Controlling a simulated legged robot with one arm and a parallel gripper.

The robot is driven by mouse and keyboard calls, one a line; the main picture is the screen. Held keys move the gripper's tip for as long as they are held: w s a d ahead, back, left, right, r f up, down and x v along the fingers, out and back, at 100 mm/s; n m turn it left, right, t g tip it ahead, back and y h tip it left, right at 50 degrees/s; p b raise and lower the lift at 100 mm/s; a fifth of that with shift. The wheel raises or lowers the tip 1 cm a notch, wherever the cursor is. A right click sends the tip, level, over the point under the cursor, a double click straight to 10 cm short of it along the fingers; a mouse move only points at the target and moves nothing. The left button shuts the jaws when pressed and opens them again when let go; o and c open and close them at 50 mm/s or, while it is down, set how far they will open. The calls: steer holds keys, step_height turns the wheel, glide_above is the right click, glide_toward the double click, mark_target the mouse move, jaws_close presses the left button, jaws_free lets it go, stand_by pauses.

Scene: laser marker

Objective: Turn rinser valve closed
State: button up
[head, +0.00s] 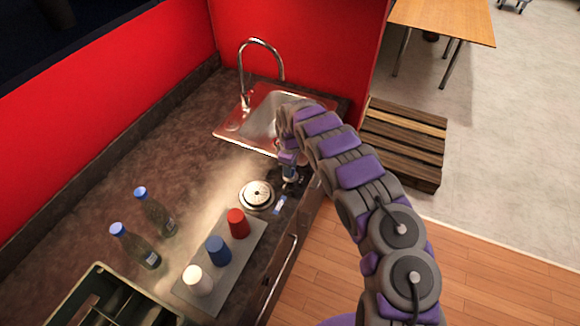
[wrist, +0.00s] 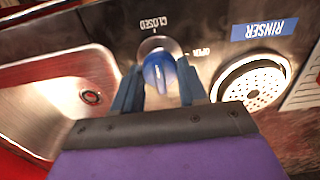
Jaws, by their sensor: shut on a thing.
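The rinser valve is a round blue knob (wrist: 158,70) on a pale ring in the dark counter panel, in the wrist view. "CLOSED" and "OPEN" are printed around it and appear upside down. My gripper (wrist: 161,82) has its two blue-grey fingers on either side of the knob, shut on it. Which mark the knob points at is not clear. In the head view my gripper (head: 289,174) is down at the counter beside the round rinser (head: 257,195), and hides the knob there. The rinser grate (wrist: 253,84) is right of my gripper in the wrist view.
A metal sink (head: 233,125) with a tall faucet (head: 243,88) is behind my gripper. A red cup (head: 238,223), a blue cup (head: 217,250) and a white cup (head: 198,281) stand on a grey mat. Two bottles (head: 135,246) (head: 155,211) stand to their left.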

steer(key=shift+w+r, duration=0.15)
steer(key=shift+w, duration=0.05)
steer(key=o, duration=1)
steer(key=shift+s, duration=0.1)
steer(key=shift+o, duration=0.2)
step_height(320, 180, up, 17)
steer(key=shift+a, duration=0.1)
